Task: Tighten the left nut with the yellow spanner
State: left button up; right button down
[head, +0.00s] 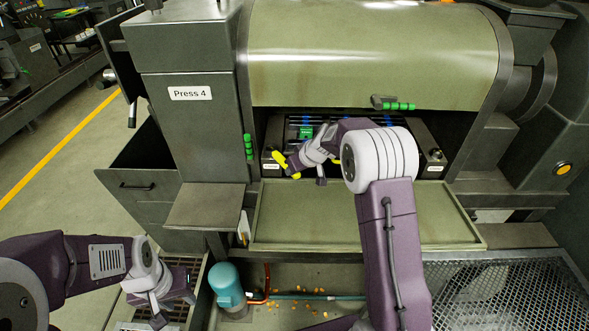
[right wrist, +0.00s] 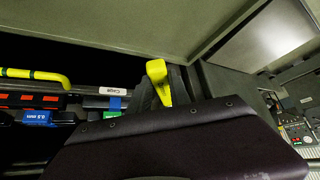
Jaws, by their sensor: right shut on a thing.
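The yellow spanner (head: 285,164) is at the left end of the press opening in the head view. Its yellow end (right wrist: 157,78) also shows between dark fingers in the right wrist view. My right gripper (head: 304,167) reaches into the opening and is shut on the spanner. The spanner's upper end lies over the place of the left nut, by a small white label. That nut is hidden, so I cannot tell whether the spanner fits around it. The right nut (head: 436,154) shows at the opening's right side. My left gripper (head: 175,309) is open and empty at the lower left.
The press (head: 190,130), labelled Press 4, has a raised green cover (head: 375,55) above the opening. A green tray (head: 290,220) lies below it. A yellow bar with green bands (right wrist: 35,75) shows in the right wrist view. A teal bottle-shaped part (head: 227,284) stands below.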

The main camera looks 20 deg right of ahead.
jog(key=shift+s+a+r+m+h+p, duration=0.2)
jog(key=shift+a+m+h+p, duration=0.15)
jog(key=shift+a+p, duration=0.35)
jog(key=shift+a+f+m+p, duration=0.15)
jog(key=shift+a+m+p, duration=0.2)
jog(key=shift+p, duration=0.6)
